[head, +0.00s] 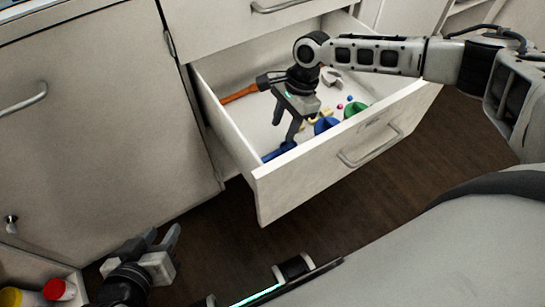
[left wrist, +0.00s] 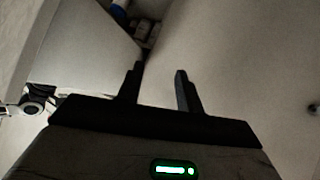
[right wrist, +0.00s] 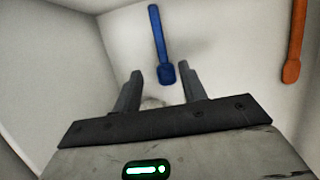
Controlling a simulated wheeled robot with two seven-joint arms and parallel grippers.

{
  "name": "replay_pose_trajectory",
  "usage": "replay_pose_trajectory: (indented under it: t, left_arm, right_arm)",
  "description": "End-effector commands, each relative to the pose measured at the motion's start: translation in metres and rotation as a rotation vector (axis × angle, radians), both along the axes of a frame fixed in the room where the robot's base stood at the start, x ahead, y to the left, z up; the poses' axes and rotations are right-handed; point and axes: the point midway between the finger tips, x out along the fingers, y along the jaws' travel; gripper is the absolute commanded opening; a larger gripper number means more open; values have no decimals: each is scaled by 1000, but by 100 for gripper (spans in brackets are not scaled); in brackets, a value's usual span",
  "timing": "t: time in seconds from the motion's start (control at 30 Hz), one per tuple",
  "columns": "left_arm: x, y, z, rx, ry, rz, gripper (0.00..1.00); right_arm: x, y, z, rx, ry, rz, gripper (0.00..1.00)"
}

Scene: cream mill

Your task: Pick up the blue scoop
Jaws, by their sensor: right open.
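The blue scoop (right wrist: 160,45) lies on the drawer floor in the right wrist view, its long handle pointing away and its wider end nearest my right gripper (right wrist: 160,82). In the head view the blue scoop (head: 279,151) shows near the drawer's front left corner, partly hidden by the front panel. My right gripper (head: 285,130) hangs fingers-down inside the open drawer, above and beside it. Its jaws are apart with nothing between them. My left gripper (head: 162,237) is low at the lower left, outside the drawer, open and empty; its fingers also show apart in the left wrist view (left wrist: 160,80).
The open drawer (head: 345,165) also holds an orange scoop (head: 240,94), a blue piece (head: 325,125), a green piece (head: 354,109) and several small coloured bits. Its walls surround my right gripper. Red-capped and yellow containers (head: 58,289) stand at the lower left.

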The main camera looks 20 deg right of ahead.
Motion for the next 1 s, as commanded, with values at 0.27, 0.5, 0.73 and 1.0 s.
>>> replay_pose_trajectory:
  t: [0.27, 0.5, 0.73, 1.0]
  left_arm:
    - [2, -4, -17, -4, 15, -16, 36]
    - [6, -6, -21, -19, -21, -14, 36]
    - [10, -14, -1, -57, -108, -21, 36]
    - [5, -13, 0, -53, -109, -29, 36]
  right_arm:
    - [-1, 11, -38, 0, 0, 0, 42]
    - [-2, 18, -64, -1, 1, 2, 42]
    - [-3, 26, -88, 0, 0, -1, 42]
    - [-3, 27, -89, 0, 1, -2, 39]
